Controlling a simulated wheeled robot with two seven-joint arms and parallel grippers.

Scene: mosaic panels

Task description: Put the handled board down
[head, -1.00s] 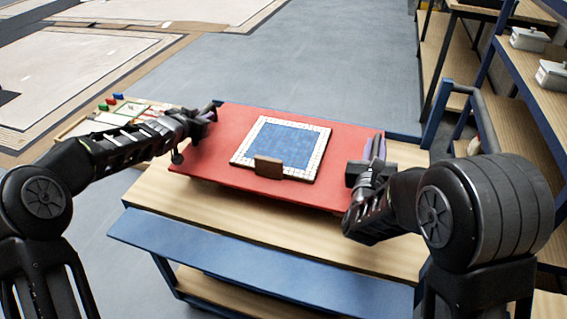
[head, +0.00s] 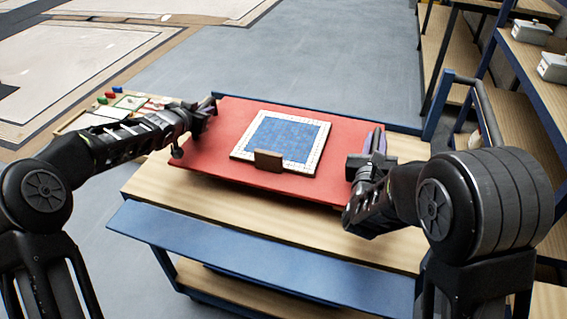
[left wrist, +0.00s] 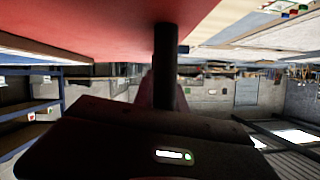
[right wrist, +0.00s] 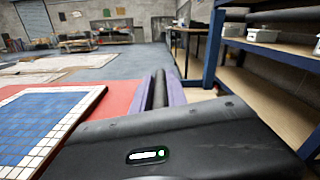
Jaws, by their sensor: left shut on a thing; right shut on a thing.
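The handled board is a wide red board (head: 205,150) above the wooden cart top (head: 175,200). A blue mosaic panel with a pale tiled border (head: 283,140) lies on it, with a small brown block (head: 268,160) at the panel's front edge. My left gripper (head: 208,110) is shut on the board's left handle, a dark bar in the left wrist view (left wrist: 166,60). My right gripper (head: 374,148) is shut on the right handle, a dark bar between purple pads in the right wrist view (right wrist: 160,88). The board looks roughly level. I cannot tell whether its underside touches the cart top.
The cart has a blue front ledge (head: 250,250) and a blue push handle (head: 480,105) at the right. A shelf rack (head: 525,60) with pale containers stands at the right. A low table (head: 75,120) with small coloured items is behind my left arm. Bare wood shows in front of the board.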

